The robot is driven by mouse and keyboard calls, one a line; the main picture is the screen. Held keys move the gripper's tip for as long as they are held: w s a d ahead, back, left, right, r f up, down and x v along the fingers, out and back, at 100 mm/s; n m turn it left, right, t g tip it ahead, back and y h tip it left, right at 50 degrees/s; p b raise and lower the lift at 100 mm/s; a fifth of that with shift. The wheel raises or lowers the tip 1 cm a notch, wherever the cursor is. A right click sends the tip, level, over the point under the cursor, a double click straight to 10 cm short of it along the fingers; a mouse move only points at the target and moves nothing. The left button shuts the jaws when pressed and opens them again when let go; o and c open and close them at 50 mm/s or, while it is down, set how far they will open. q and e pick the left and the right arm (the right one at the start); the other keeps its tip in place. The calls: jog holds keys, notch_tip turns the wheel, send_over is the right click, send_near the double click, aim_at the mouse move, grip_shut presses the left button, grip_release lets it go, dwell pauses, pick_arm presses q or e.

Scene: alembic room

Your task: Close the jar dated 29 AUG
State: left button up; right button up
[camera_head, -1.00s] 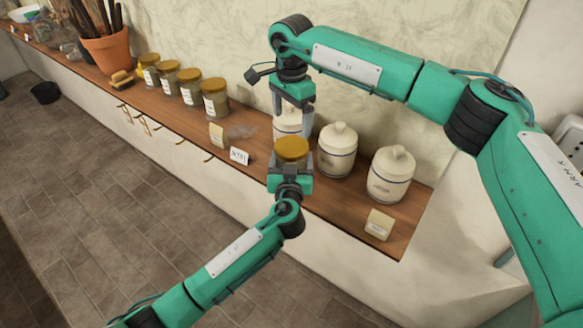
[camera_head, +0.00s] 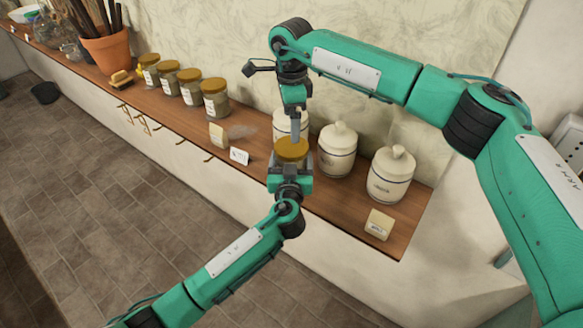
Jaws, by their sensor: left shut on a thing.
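A glass jar with a mustard-yellow lid (camera_head: 290,152) is at the counter's front edge, gripped by my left gripper (camera_head: 291,172) from the front. The lid sits on top of the jar. The gripper hides most of the jar's body, and no date can be read on it. My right gripper (camera_head: 295,134) points straight down from above, its fingertips at the lid. Its fingers are seen edge-on, one behind the other, so I cannot tell their spacing or whether they touch the lid.
White lidded canisters (camera_head: 337,150) stand right behind and beside the held jar, the nearest partly hidden. Several similar yellow-lidded jars (camera_head: 215,98) line the wall at left. Small cards (camera_head: 239,156) stand on the wooden counter (camera_head: 330,198). A terracotta pot (camera_head: 106,52) holds dark sticks.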

aim_at(291, 146)
notch_tip(291, 146, down, 7)
jog(key=shift+f, duration=0.2)
dwell(0.3)
jog(key=c, duration=0.8)
jog(key=m, duration=0.3)
jog(key=shift+m, duration=0.3)
jog(key=m, duration=0.4)
jog(key=o, duration=1)
jog(key=shift+o, duration=0.2)
